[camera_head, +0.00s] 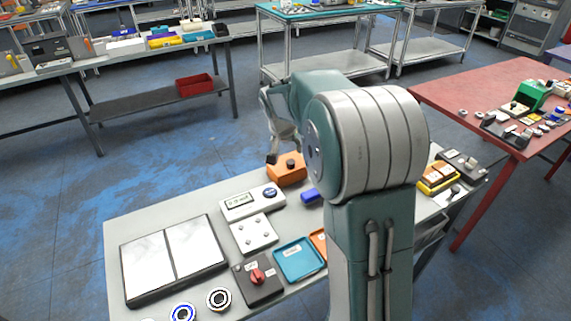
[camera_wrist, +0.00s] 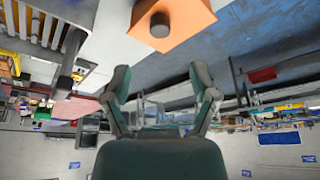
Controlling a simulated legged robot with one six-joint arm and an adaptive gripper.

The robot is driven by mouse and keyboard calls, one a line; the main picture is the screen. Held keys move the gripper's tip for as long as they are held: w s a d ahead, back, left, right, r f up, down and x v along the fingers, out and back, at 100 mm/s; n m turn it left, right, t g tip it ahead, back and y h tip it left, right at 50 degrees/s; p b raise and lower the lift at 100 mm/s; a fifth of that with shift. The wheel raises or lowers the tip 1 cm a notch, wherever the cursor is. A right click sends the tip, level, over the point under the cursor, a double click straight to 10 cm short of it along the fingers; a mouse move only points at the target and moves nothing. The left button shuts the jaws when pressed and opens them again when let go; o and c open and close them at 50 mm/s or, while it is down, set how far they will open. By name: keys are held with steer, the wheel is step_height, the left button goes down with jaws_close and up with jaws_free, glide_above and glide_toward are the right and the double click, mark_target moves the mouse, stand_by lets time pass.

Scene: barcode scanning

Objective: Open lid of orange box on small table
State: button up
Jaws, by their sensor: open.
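The orange box (camera_head: 287,171) stands near the back edge of the small grey table (camera_head: 150,205), with a dark round knob on it. In the wrist view the orange box (camera_wrist: 190,18) shows at the top with its dark knob (camera_wrist: 160,24). Its lid looks closed. I cannot tell whether a finger touches the box.
On the small table are a white device with a display (camera_head: 250,202), a blue tray (camera_head: 299,259), a black box with a red knob (camera_head: 258,281) and a two-panel plate (camera_head: 172,260). A red table (camera_head: 470,95) stands to the right. My arm hides the table's middle.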

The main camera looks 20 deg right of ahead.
steer(key=s+a+r+n, duration=0.1)
steer(key=s+a+r, duration=0.1)
steer(key=s, duration=0.3)
steer(key=s+a+r+n, duration=0.1)
steer(key=s+a+r, duration=0.2)
steer(key=s, duration=0.3)
steer(key=s+a+r+n+t+y, duration=0.1)
steer(key=s+a+r+n, duration=0.1)
steer(key=s, duration=0.4)
steer(key=shift+a+r, duration=0.5)
steer(key=shift+r, duration=0.8)
